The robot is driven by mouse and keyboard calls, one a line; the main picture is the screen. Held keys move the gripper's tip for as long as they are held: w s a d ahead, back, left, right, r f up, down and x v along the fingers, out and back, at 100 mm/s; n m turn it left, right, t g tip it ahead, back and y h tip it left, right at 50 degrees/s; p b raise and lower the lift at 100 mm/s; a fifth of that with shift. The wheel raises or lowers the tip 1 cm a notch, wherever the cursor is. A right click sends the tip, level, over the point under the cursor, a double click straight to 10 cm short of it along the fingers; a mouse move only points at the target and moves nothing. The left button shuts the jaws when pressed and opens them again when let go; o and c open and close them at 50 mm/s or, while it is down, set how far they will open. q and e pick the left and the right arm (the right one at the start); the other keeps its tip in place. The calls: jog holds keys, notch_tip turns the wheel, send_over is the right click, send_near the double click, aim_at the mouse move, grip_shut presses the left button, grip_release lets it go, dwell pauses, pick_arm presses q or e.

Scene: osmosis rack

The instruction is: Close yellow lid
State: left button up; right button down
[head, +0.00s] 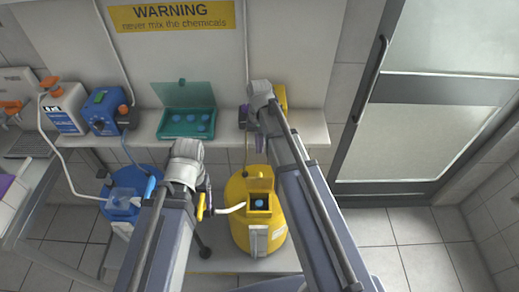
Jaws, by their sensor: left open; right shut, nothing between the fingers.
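The yellow container (240,225) stands low in the middle, below the shelf. Its yellow lid (260,183) is raised behind a square opening (259,203) with a blue round spot inside. My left gripper (204,203) is open just left of the container, apart from the lid. A pale hose end shows between that gripper and the container. My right gripper (257,140) is shut and empty, above and behind the lid near the shelf's front edge. My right arm passes close to the container's right side and hides part of it.
A blue container (120,207) stands at the left. The shelf (225,133) holds a teal open case (186,122), a blue device (105,112), a white canister (65,108) and a yellow object (280,96) partly hidden by my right arm. A door is at right; floor before it is clear.

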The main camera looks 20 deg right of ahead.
aim_at(259, 180)
notch_tip(259, 180, down, 9)
jog(key=s+b, duration=0.1)
jog(key=b, duration=0.7)
jog(key=shift+a, duration=0.15)
jog(key=shift+r, duration=0.1)
